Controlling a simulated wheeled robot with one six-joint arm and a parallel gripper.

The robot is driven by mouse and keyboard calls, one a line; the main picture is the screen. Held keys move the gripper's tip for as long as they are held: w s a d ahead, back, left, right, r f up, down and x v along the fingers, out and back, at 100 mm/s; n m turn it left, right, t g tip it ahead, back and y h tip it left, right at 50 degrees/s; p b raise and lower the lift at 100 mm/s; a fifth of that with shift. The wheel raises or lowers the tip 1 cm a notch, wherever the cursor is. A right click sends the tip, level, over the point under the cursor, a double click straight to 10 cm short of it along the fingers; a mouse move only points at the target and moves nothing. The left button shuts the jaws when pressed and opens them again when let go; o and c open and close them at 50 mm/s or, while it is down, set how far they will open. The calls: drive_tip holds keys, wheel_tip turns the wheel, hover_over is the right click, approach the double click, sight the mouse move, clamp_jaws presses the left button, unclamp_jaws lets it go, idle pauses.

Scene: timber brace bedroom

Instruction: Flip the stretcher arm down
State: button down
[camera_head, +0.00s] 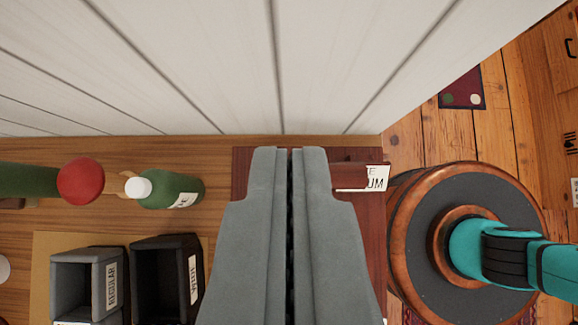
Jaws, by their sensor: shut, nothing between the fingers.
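My gripper (291,152) is shut and empty, with its two grey fingers side by side in the middle of the view. It is over a dark red-brown wooden piece (373,235), which shows on both sides of the fingers. A white label (376,178) with partly cut-off lettering is at the piece's right edge, right of the fingertips. I cannot tell which part is the stretcher arm; my fingers hide much of this wood. I cannot tell whether the fingers touch it.
White plank wall (200,60) rises behind. Plank floor shows at right.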

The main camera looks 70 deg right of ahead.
drive_tip(key=x, duration=1)
drive_tip(key=shift+s+a+f, duration=0.2)
drive_tip(key=shift+a, duration=0.45)
drive_tip(key=shift+s+a+f, duration=0.15)
drive_tip(key=shift+s+a, duration=0.05)
drive_tip(key=shift+a, duration=0.45)
drive_tip(key=shift+s+a+f, duration=0.2)
drive_tip(key=shift+s+a, duration=0.05)
drive_tip(key=shift+a, duration=0.4)
